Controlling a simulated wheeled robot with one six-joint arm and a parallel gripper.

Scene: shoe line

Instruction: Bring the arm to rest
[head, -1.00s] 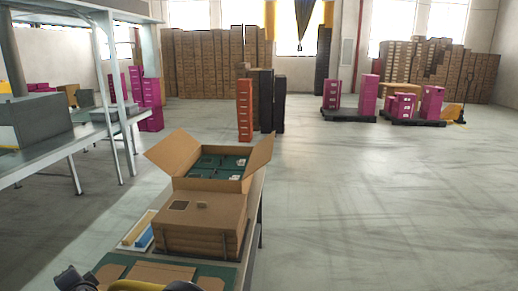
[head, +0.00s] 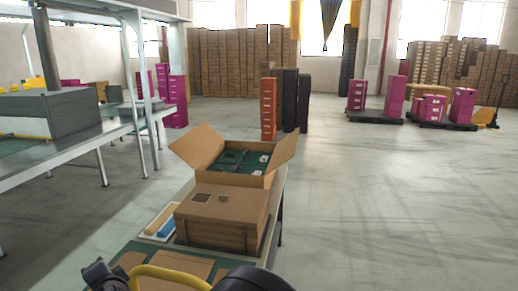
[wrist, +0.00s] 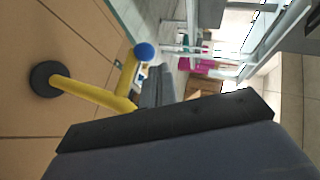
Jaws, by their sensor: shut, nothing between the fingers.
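My gripper (wrist: 158,88) shows in the wrist view as grey fingers close together beyond a large dark block across the bottom. It looks shut and empty. A yellow bar (wrist: 92,92) with a dark round end and a blue ball lies in front of a brown surface there. In the head view, dark parts and a yellow curved tube (head: 170,275) show at the bottom edge, over the near end of the work table. The gripper's fingers cannot be made out in the head view.
On the work table, an open carton (head: 228,182) holds green boxes, behind a stack of flat brown cardboard (head: 220,218). A white tray (head: 160,222) with a blue item lies left of it. A grey bench (head: 100,135) stands at left.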

